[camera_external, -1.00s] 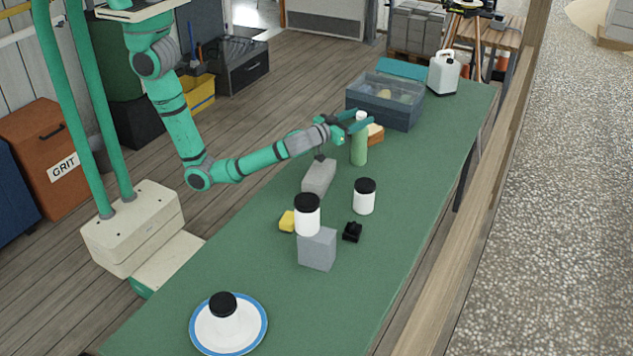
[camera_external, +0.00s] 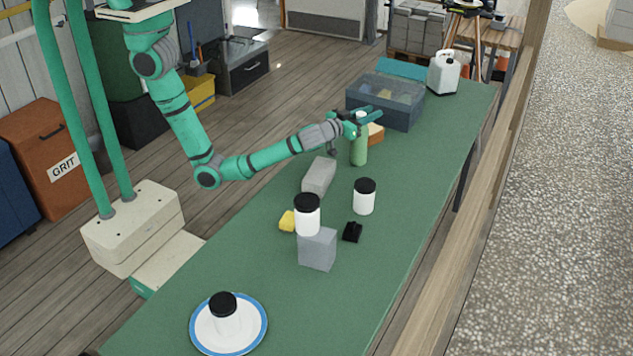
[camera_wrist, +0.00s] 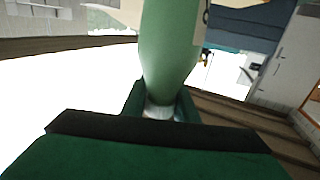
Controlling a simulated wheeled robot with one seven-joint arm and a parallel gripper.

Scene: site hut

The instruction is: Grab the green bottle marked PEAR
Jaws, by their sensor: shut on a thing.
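A green bottle (camera_external: 359,152) stands upright at the far part of the green table, in front of the grey-blue bin. My gripper (camera_external: 362,121) reaches it from the left and is shut on its upper part, near the cap. In the wrist view the green bottle (camera_wrist: 168,45) fills the upper middle, with its narrow pale neck between the fingers of my gripper (camera_wrist: 160,103). No wording on the bottle can be read in either view.
An orange-brown block (camera_external: 375,134) and a grey-blue bin (camera_external: 399,113) are close behind the bottle. A grey block (camera_external: 319,176) and a white jar with a black lid (camera_external: 364,198) stand nearer.

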